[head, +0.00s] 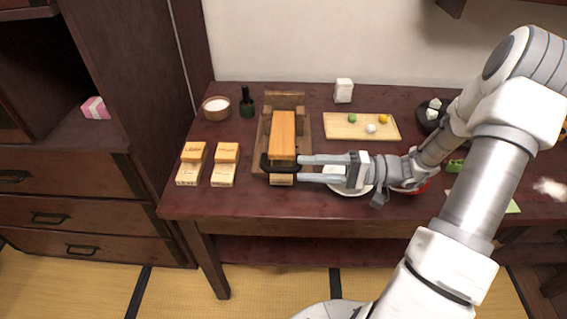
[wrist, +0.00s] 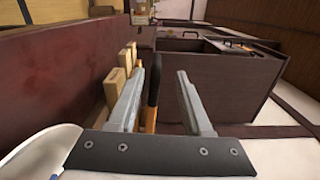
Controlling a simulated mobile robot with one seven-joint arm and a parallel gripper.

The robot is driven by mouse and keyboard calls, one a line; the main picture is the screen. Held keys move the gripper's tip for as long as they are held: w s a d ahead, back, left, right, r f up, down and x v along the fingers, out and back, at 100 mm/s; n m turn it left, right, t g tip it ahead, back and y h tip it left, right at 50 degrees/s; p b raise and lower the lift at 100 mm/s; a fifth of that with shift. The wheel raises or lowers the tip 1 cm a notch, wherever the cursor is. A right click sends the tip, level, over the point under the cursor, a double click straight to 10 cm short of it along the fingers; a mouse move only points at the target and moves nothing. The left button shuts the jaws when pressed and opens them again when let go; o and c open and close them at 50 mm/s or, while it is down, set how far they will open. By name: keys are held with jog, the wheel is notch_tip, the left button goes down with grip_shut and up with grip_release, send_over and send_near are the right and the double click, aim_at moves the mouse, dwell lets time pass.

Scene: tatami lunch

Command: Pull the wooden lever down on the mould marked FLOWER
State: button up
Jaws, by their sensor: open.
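A wooden press stands on the dark table, with an orange-brown wooden lever (head: 282,130) over its base (head: 303,125). A black handle (head: 267,163) crosses the lever's near end. A pale block (head: 281,179) shows below the handle. My gripper (head: 299,169) comes in from the right, open, its fingertips at the right side of the handle. In the wrist view the black handle (wrist: 153,88) shows between my gripper's fingers (wrist: 163,85), nearer the left finger; I cannot tell whether they touch. Two small moulds (head: 191,172) (head: 223,175) lie left of the press; their markings are too small to read.
A white-filled bowl (head: 216,108) and a dark bottle (head: 246,104) stand behind the moulds. A wooden board (head: 345,131) with small coloured balls and a white box (head: 343,91) lie behind my arm. A white plate (head: 348,191) is under my gripper. A drawer cabinet (head: 75,185) stands left.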

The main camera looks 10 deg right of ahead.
jog(key=p+v, duration=0.1)
jog(key=v, duration=0.7)
jog(key=shift+s+d, duration=0.15)
jog(key=shift+d, duration=0.2)
